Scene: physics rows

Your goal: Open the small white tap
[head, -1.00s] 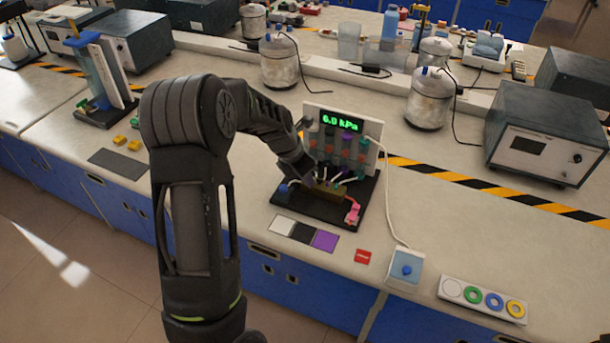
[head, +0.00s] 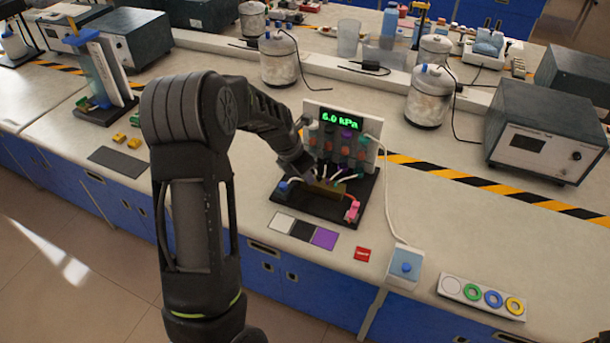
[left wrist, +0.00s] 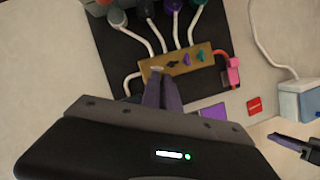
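The small white tap (left wrist: 157,70) is at the left end of a brass block (left wrist: 178,64) in the left wrist view, beside black, purple and green taps. In the head view the brass block (head: 327,188) sits on a black base in front of a panel reading 6.0 kPa (head: 344,121). My left gripper (left wrist: 162,84) points at the block with its fingers close together, their tips right at the white tap. Whether they touch or pinch it I cannot tell. In the head view the left gripper (head: 310,176) is partly hidden by my arm.
White tubes run from the block to coloured fittings behind it. A pink fitting (head: 352,211) stands at the block's right. A light blue box (head: 404,267) with a white cable and a row of coloured rings (head: 483,298) lie further right. White, black and purple cards lie in front.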

